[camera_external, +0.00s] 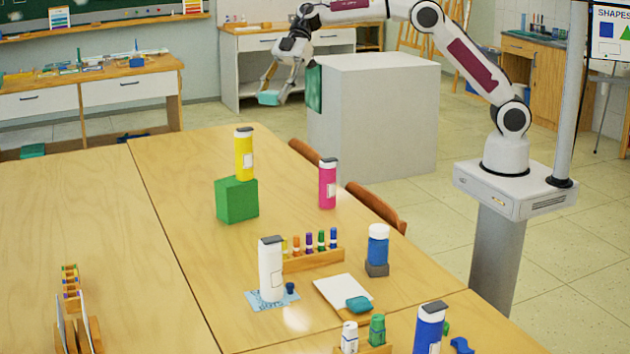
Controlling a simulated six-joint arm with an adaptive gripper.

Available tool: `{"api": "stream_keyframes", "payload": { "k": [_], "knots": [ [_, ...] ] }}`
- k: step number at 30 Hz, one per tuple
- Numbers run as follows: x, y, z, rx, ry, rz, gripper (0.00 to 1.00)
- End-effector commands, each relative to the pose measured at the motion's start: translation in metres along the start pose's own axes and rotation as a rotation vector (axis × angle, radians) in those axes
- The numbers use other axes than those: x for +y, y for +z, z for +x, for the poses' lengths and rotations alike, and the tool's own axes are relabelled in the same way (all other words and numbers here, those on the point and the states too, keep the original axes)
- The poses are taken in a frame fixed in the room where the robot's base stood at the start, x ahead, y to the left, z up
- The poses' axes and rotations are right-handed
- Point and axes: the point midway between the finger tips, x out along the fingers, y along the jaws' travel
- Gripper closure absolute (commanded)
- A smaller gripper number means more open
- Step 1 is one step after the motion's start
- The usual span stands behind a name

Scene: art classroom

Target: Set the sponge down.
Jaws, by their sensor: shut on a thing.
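My gripper (270,84) is at the top of the picture, left of the white block and beyond the far end of the wooden table. It is shut on a light teal sponge (268,98), which hangs between the fingertips in the air. A second, darker teal sponge-like piece (358,304) lies at the edge of a white sheet (338,288) on the table.
A large white block (385,125) with a green panel (314,88) stands close right of my gripper. The wooden table (110,240) holds a yellow bottle (244,160) on a green cube (237,202), a pink bottle (327,188), a white bottle (270,265) and a marker rack (313,261).

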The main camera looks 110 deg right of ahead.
Motion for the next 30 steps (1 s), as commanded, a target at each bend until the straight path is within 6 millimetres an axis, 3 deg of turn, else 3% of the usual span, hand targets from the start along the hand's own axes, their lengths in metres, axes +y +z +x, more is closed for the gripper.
{"api": "stream_keyframes", "payload": {
  "k": [6, 17, 23, 30],
  "knots": [
    [-0.060, -0.026, 0.026, 0.000, -0.062, -0.063, 0.73],
    [-0.125, -0.044, 0.050, -0.004, -0.126, -0.127, 0.73],
    [-0.123, -0.019, 0.072, -0.006, -0.124, -0.121, 0.73],
    [-0.123, 0.024, 0.114, -0.007, -0.127, -0.118, 0.73]
  ]
}}
